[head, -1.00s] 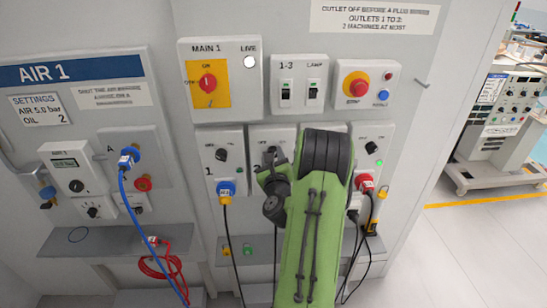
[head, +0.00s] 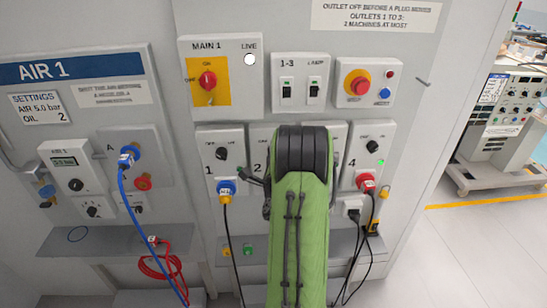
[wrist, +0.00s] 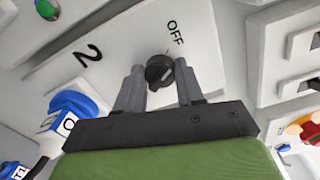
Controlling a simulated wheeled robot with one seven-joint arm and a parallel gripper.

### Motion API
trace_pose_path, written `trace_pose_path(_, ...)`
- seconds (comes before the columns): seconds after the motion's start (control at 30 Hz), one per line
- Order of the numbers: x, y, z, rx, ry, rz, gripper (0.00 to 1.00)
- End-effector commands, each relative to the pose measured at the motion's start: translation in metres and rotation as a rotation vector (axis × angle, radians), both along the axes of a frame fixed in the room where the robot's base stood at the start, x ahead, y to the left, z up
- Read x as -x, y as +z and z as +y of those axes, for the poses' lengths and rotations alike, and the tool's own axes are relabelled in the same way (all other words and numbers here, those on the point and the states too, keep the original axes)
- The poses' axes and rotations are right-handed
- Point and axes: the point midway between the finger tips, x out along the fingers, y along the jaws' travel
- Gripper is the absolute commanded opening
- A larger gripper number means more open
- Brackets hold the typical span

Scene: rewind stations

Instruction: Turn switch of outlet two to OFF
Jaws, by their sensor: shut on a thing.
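The switch of outlet two (wrist: 160,71) is a dark round knob on a pale panel, with the number 2 to its left and OFF printed above it in the wrist view. My gripper (wrist: 159,80) has a grey finger on each side of the knob and is shut on it. I cannot tell exactly which way the knob points. In the head view the outlet two panel (head: 258,142) shows only at its left edge with the number 2. My green arm hides its switch and most of my gripper there.
Outlet one's switch (head: 222,153) and blue plug (head: 227,188) are just left of my arm. Outlet four's panel (head: 366,145), with a green light and red plug (head: 366,182), is to the right. A grey shelf (head: 225,243) with hanging cables runs below. The 1-3 and LAMP switches (head: 300,92) are above.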

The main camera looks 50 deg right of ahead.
Motion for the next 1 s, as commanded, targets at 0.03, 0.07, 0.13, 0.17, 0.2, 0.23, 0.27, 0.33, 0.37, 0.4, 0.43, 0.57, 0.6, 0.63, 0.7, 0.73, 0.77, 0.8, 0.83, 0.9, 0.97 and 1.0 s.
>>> trace_pose_path(0.03, -0.0008, -0.0012, 0.0011, 0.022, 0.002, 0.027, 0.07)
trace_pose_path(0.07, -0.001, -0.0012, 0.0013, 0.035, 0.003, 0.041, 0.07)
trace_pose_path(0.13, -0.001, -0.0016, 0.0013, 0.064, 0.004, 0.077, 0.07)
trace_pose_path(0.17, -0.0009, -0.0016, 0.0012, 0.076, 0.004, 0.089, 0.07)
trace_pose_path(0.2, -0.0008, -0.0017, 0.0012, 0.09, 0.003, 0.106, 0.07)
trace_pose_path(0.23, -0.0006, -0.0019, 0.0011, 0.1, 0.003, 0.117, 0.07)
trace_pose_path(0.27, -0.0006, -0.002, 0.001, 0.108, 0.003, 0.127, 0.07)
trace_pose_path(0.33, -0.0007, -0.0023, 0.0011, 0.127, 0.003, 0.15, 0.07)
trace_pose_path(0.37, -0.0008, -0.0023, 0.0012, 0.133, 0.003, 0.157, 0.07)
trace_pose_path(0.4, -0.0009, -0.0024, 0.0013, 0.141, 0.004, 0.165, 0.07)
trace_pose_path(0.43, -0.001, -0.0025, 0.0014, 0.145, 0.004, 0.17, 0.07)
trace_pose_path(0.57, -0.0009, -0.0026, 0.0014, 0.161, 0.004, 0.19, 0.07)
trace_pose_path(0.6, -0.0008, -0.0026, 0.0013, 0.164, 0.003, 0.193, 0.07)
trace_pose_path(0.63, -0.0008, -0.0027, 0.0014, 0.165, 0.003, 0.195, 0.07)
trace_pose_path(0.7, -0.0007, -0.0027, 0.0013, 0.167, 0.003, 0.198, 0.07)
trace_pose_path(0.73, -0.0007, -0.0029, 0.0013, 0.167, 0.003, 0.198, 0.07)
trace_pose_path(0.77, -0.0007, -0.0029, 0.0013, 0.167, 0.003, 0.199, 0.07)
trace_pose_path(0.8, -0.0007, -0.0029, 0.0013, 0.167, 0.003, 0.199, 0.07)
trace_pose_path(0.83, -0.0006, -0.0029, 0.0013, 0.167, 0.003, 0.199, 0.07)
trace_pose_path(0.9, -0.0005, -0.003, 0.0013, 0.167, 0.004, 0.2, 0.07)
trace_pose_path(0.97, -0.0006, -0.0031, 0.0013, 0.167, 0.004, 0.2, 0.07)
trace_pose_path(1.0, -0.0006, -0.0031, 0.0013, 0.167, 0.004, 0.2, 0.07)
